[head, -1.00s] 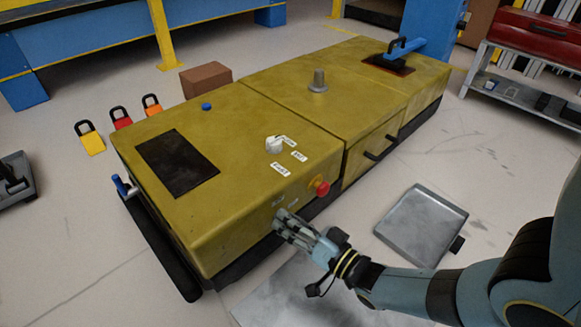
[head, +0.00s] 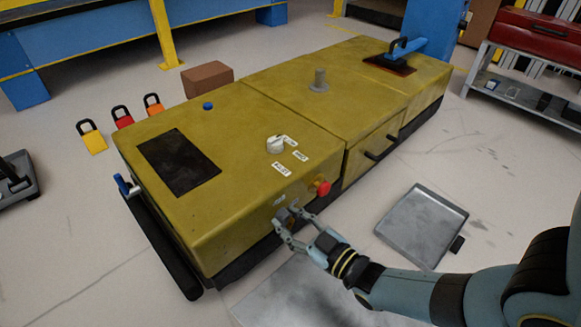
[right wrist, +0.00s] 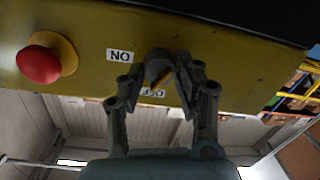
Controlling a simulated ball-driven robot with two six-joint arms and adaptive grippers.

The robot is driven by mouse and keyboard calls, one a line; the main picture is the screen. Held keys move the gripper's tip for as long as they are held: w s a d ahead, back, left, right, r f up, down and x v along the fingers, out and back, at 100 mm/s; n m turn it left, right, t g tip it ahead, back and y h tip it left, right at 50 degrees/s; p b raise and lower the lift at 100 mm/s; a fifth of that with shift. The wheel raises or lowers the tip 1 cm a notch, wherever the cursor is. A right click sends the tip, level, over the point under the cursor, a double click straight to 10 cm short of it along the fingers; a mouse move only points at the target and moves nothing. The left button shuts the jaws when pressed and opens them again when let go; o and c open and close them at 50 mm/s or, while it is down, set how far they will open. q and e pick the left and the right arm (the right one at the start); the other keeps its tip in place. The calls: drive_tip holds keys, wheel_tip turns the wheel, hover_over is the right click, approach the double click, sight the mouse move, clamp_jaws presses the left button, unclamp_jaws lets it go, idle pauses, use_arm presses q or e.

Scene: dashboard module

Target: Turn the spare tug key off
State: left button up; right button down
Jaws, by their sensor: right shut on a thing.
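The yellow tug (head: 240,125) stands on the floor. The key switch (right wrist: 157,63) is a grey round piece on its front panel, between an ON label (right wrist: 120,55) and an OFF label (right wrist: 152,92), which appear upside down in the right wrist view. My right gripper (head: 288,217) is at the panel, with its fingers (right wrist: 160,75) on both sides of the key and shut on it. The fingers partly hide the key and the OFF label, so its exact angle is hard to tell. My left gripper is not in view.
A red mushroom button (head: 322,187) sticks out beside the key; it also shows in the right wrist view (right wrist: 40,64). A white rotary knob (head: 275,144) is on the tug's top. A grey tray (head: 422,225) lies on the floor at the right.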

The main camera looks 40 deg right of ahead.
drive_tip(key=n, duration=0.4)
drive_tip(key=shift+w+a+r+n+h, duration=0.1)
drive_tip(key=shift+a+r+n+h, duration=0.05)
drive_tip(key=shift+n+h, duration=0.2)
drive_tip(key=shift+n, duration=0.45)
drive_tip(key=c, duration=1)
unclamp_jaws()
drive_tip(key=shift+c, duration=0.2)
drive_tip(key=shift+o, duration=0.5)
wheel_tip(320, 180, up, 10)
drive_tip(key=shift+r, duration=0.1)
